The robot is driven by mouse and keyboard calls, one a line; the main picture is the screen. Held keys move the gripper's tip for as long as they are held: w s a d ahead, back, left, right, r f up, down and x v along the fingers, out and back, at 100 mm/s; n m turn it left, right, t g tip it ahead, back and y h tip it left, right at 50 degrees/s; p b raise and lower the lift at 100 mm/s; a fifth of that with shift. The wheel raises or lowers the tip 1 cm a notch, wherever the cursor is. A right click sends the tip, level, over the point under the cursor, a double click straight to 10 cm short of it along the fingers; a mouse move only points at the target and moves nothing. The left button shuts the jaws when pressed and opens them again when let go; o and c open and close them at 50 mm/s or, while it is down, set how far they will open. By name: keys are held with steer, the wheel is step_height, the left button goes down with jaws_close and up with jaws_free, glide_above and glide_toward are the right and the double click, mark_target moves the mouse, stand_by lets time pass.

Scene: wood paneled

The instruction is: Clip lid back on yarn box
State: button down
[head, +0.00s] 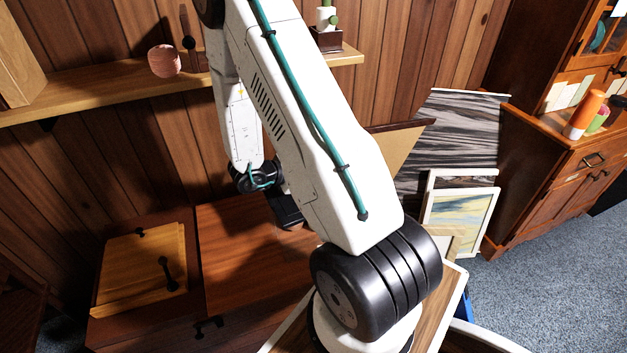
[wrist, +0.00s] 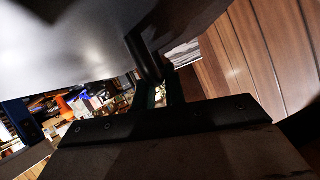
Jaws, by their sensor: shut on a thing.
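My gripper (head: 288,215) is at the end of my arm, low over the reddish-brown wooden top in the head view, largely hidden behind my arm. In the wrist view its dark fingers (wrist: 160,88) are close together on a dark, rounded piece (wrist: 146,58) beside a large pale grey surface. I cannot tell whether that piece belongs to the lid. A light wooden panel (head: 130,275) with a black handle lies on the left of the wooden unit. I cannot make out which thing is the yarn box or its lid.
A wall shelf (head: 110,92) holds a pink round item (head: 164,61). Framed pictures (head: 462,218) lean at the right of my arm. A wooden cabinet (head: 555,150) stands at far right, with an orange bottle (head: 584,114). Blue-grey carpet (head: 540,275) is clear at lower right.

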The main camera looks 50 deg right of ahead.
steer(key=shift+s+a+f+m+g+y, duration=0.15)
steer(key=shift+s+a+m+g+y, duration=0.1)
steer(key=shift+s+m+g, duration=0.4)
steer(key=shift+s+a+f+m+g+y, duration=0.1)
steer(key=shift+s+a+m+g+y, duration=0.15)
steer(key=shift+s+m+g, duration=0.4)
steer(key=shift+f, duration=3.1)
steer(key=shift+f, duration=0.7)
stand_by(0.3)
steer(key=c, duration=0.9)
jaws_free()
steer(key=shift+r, duration=3.5)
